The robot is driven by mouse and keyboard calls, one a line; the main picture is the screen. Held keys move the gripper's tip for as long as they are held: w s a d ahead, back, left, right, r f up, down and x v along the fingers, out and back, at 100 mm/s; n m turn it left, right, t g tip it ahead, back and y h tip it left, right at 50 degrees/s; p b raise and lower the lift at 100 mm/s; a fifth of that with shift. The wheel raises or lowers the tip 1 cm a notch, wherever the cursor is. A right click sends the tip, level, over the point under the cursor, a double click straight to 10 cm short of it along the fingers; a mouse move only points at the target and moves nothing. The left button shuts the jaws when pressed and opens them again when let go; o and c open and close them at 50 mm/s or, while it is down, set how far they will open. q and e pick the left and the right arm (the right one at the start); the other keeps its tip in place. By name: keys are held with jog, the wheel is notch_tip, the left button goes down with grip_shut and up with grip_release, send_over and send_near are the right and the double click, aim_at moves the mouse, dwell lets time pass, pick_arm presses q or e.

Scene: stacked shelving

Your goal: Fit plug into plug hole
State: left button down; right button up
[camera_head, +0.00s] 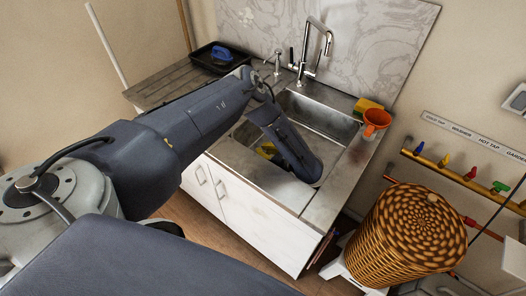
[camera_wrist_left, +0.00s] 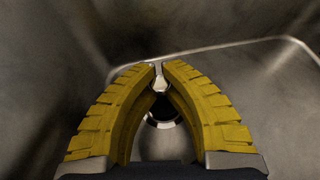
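The steel sink (camera_head: 322,120) is set in the counter. My right gripper is not in view.
A chrome tap (camera_head: 318,45) rises behind the basin. An orange funnel (camera_head: 376,120) and a yellow sponge (camera_head: 368,106) stand at the right rim. A black tray (camera_head: 205,62) with a blue item is on the left counter. A wicker basket (camera_head: 415,235) stands at right.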

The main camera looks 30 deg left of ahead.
pick_arm(q)
jog(key=shift+f, duration=1.1)
dwell(1.6)
dwell(0.5)
jog(key=c, duration=1.8)
grip_release()
jog(key=shift+o, duration=0.2)
jog(key=shift+r, duration=0.15)
jog(key=shift+r, duration=0.9)
jog(key=o, duration=0.7)
